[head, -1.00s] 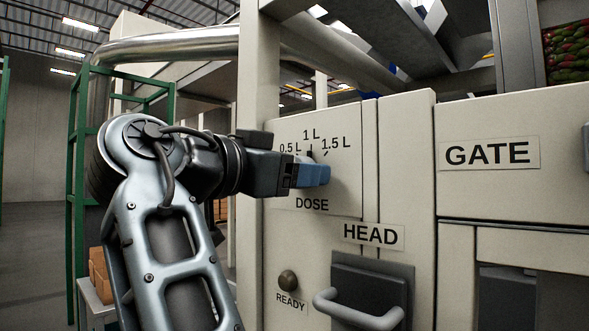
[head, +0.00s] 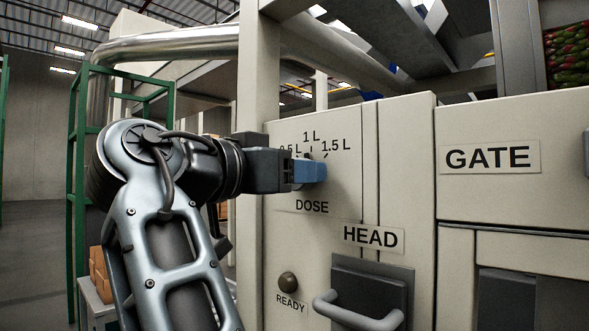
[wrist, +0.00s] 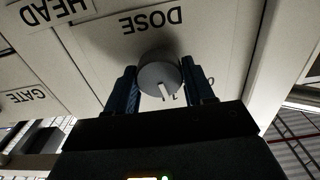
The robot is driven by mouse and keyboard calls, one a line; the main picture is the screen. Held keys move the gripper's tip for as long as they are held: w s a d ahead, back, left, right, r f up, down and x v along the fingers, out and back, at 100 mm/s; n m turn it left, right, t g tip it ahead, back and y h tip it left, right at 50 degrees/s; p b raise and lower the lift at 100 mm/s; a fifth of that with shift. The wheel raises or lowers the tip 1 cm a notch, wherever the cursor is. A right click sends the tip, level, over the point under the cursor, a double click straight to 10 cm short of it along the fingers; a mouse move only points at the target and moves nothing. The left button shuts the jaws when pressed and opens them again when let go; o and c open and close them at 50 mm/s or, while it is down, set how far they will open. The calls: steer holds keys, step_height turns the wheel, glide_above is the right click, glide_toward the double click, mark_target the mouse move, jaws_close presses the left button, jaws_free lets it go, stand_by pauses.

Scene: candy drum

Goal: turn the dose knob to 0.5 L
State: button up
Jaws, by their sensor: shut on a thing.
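The dose knob (wrist: 158,77) is a round grey knob on the cream panel, seen upside down in the wrist view. A pale line on its face points down, roughly to the "1 L" side; its exact setting is hard to read. My gripper (wrist: 163,88) is shut on the knob, with one dark blue finger on each side. In the head view my gripper (head: 310,172) reaches the panel from the left, and its fingers hide the knob. The 1 L label (head: 311,136) and 1.5 L label (head: 336,146) are clear; the 0.5 L label (head: 291,148) is partly covered.
The DOSE label (head: 312,206) is below the knob. Lower down are the READY button (head: 288,282) and the HEAD handle (head: 355,312). The GATE panel (head: 490,157) is at right. A green rack (head: 73,190) stands behind my arm at left.

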steer(key=n+p, duration=0.1)
steer(key=n, duration=0.3)
steer(key=shift+r+p, duration=0.15)
steer(key=shift+p, duration=0.15)
steer(key=shift+a+n+p, duration=0.1)
steer(key=shift+n+p, duration=0.35)
steer(key=shift+n, duration=0.95)
steer(key=o, duration=1)
steer(key=b+v, duration=0.2)
steer(key=v, duration=0.5)
steer(key=shift+s+a, duration=0.25)
